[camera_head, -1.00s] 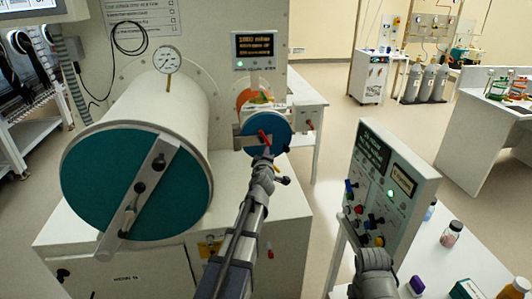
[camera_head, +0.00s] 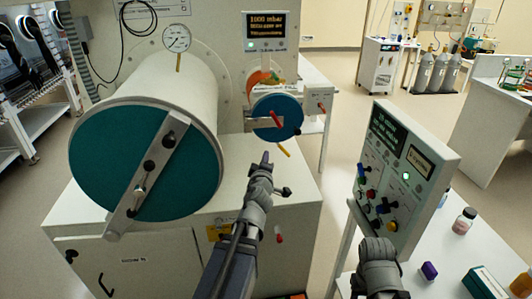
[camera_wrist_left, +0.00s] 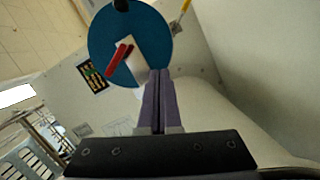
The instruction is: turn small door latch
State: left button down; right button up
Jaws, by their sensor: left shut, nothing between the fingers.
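The small door (camera_head: 291,131) is a blue disc on the short port right of the large chamber. It also shows at the top of the left wrist view (camera_wrist_left: 155,40). Its latch (camera_head: 275,118) has a red handle, tilted, beside a pale bar; the red handle shows too in the left wrist view (camera_wrist_left: 119,58). My left gripper (camera_head: 266,157) is shut and empty, just below the door and apart from the latch in the head view. Its purple fingers (camera_wrist_left: 155,95) point toward the door's lower edge. My right arm shows at the bottom right, its fingers not discernible.
A large chamber with a teal door (camera_head: 110,165) stands close on the left. A yellow-tipped rod (camera_head: 284,151) juts below the small door. A control panel (camera_head: 430,150) with knobs stands right, beside a table holding bottles. A dark knob (camera_head: 285,191) is beside my left gripper.

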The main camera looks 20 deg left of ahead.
pick_arm(q)
jog(key=w+d+r+m+g+y+p, duration=0.25)
jog(key=w+d+r+m+p, duration=0.35)
jog(key=m, duration=0.5)
jog(key=w+d+r+m+g+y+p, duration=0.15)
jog(key=d+r+m+y+p, duration=0.3)
jog(key=r+m+p, duration=0.45)
jog(key=m+h+b, duration=0.1)
jog(key=b, duration=0.1)
send_near(282, 115)
notch_tip(282, 115, up, 4)
jog(key=w+a, duration=0.2)
jog(key=w, duration=0.1)
jog(key=shift+s+a+f+b, duration=0.45)
jog(key=shift+s+a+b, duration=0.1)
jog(key=shift+s+a, duration=0.1)
jog(key=shift+s+a+f+b, duration=0.45)
jog(key=shift+s+a+b, duration=0.1)
jog(key=shift+a, duration=0.1)
